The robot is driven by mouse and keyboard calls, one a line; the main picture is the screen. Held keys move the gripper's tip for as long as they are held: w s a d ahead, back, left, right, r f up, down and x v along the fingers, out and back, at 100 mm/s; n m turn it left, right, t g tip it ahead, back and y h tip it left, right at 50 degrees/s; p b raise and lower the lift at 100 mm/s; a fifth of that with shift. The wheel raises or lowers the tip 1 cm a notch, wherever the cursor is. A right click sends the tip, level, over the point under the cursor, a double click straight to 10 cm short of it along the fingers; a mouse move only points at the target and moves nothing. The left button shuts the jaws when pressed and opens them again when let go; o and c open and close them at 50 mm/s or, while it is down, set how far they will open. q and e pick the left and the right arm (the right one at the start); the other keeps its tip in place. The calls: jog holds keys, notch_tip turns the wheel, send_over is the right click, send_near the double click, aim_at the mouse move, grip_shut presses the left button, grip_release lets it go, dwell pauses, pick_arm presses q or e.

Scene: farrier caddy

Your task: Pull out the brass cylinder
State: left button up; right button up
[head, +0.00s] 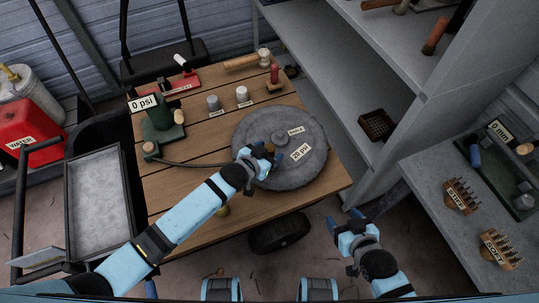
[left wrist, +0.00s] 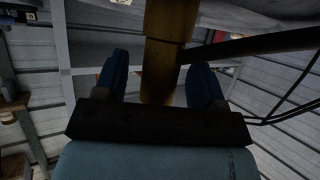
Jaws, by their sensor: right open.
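A brass cylinder (left wrist: 165,60) shows in the left wrist view between the fingers of my left gripper (left wrist: 160,85), with gaps on both sides. A dark bar or hose meets its right side. In the head view my left gripper (head: 272,158) is open over the round grey disc (head: 310,128) labelled 20 psi; only a small brass bit (head: 269,148) shows at its fingers. A dark hose (head: 195,164) runs from the green pump (head: 158,125), labelled 0 psi, toward this gripper. My right gripper (head: 344,220) is open and empty, off the table's front right edge.
Grey shelves (head: 340,90) stand at right; a tray cart (head: 97,200) stands at left.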

pick_arm(q)
grip_shut()
jog(key=shift+r, duration=0.15)
jog(key=shift+r+p, duration=0.35)
jog(key=shift+p, duration=0.15)
jog(key=shift+r+p, duration=0.5)
jog(key=shift+r, duration=0.15)
jog(key=shift+r+p, duration=2.7)
jog(key=shift+r, duration=0.05)
